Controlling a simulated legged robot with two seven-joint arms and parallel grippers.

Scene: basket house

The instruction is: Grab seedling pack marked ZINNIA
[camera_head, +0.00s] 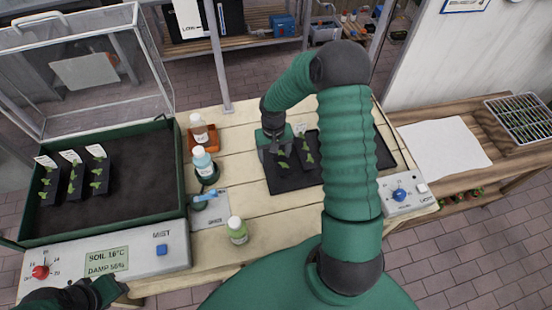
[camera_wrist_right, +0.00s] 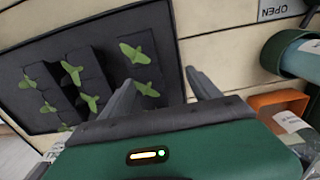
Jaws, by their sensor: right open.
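Black seedling packs with green sprouts stand on a dark mat (camera_head: 290,184) at mid-table; one pack (camera_head: 307,146) shows beside my right gripper (camera_head: 276,152). The right wrist view shows packs on the mat too, one of them (camera_wrist_right: 88,62) near the left finger. My right gripper, also in that view (camera_wrist_right: 165,88), is open and empty above the packs' edge. More packs (camera_head: 73,184) with white labels stand in the green soil box (camera_head: 185,190) at left. The ZINNIA marking is not readable. My left arm shows at bottom left; its fingers are not clear.
The box's clear lid (camera_head: 85,70) is raised. A knob panel (camera_head: 405,196) lies right of the mat. White paper (camera_head: 443,148) lies on the right bench.

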